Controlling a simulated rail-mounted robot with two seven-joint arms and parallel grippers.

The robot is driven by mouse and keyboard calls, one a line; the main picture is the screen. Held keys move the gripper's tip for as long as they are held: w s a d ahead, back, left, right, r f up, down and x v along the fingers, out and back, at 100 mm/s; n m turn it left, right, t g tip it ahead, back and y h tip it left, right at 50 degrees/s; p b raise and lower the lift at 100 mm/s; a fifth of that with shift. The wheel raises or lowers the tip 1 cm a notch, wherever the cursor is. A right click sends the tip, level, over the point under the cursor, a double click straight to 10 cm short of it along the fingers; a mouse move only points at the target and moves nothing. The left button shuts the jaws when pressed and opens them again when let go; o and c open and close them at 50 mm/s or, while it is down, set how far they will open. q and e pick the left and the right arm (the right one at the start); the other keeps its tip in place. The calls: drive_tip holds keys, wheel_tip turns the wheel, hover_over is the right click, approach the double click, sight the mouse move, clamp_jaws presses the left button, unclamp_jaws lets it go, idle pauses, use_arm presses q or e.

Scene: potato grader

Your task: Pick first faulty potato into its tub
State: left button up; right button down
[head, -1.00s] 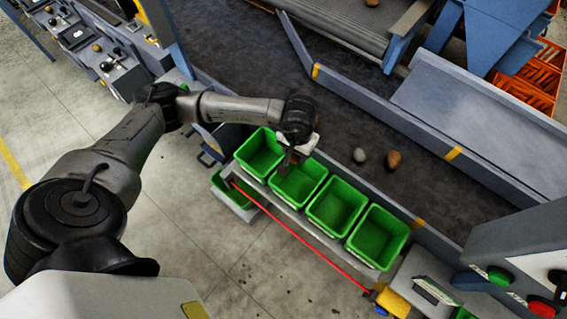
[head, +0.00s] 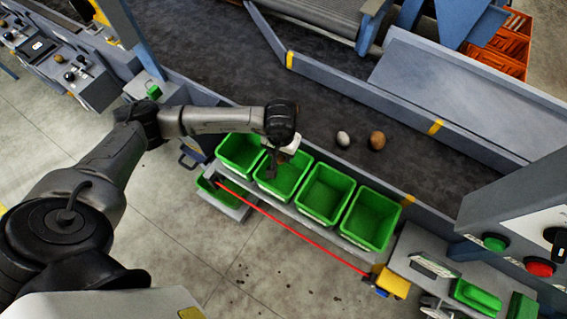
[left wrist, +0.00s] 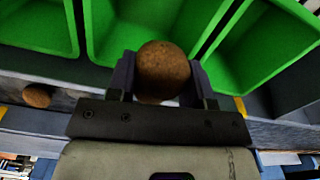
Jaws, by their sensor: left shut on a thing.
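My left gripper (head: 271,168) is over the second green tub (head: 292,180) from the left in the head view. In the left wrist view the gripper (left wrist: 160,78) is shut on a brown, rough-skinned potato (left wrist: 163,68), with a finger on each side of it. A green tub (left wrist: 105,45) lies behind the potato there. In the head view the held potato is too hidden to make out. A pale potato (head: 343,138) and a brown potato (head: 377,140) lie on the dark belt (head: 315,112). My right gripper is out of view.
Beside the second tub stand the left-end tub (head: 226,164), a third tub (head: 325,193) and a right-end tub (head: 371,217). A red bar (head: 290,230) runs in front of them. A control box (head: 520,240) with green and red buttons is at the right.

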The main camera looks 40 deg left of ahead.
use_arm(q)
drive_tip(key=o, duration=1)
wheel_tip(320, 180, up, 14)
drive_tip(key=shift+f, duration=0.1)
idle(0.6)
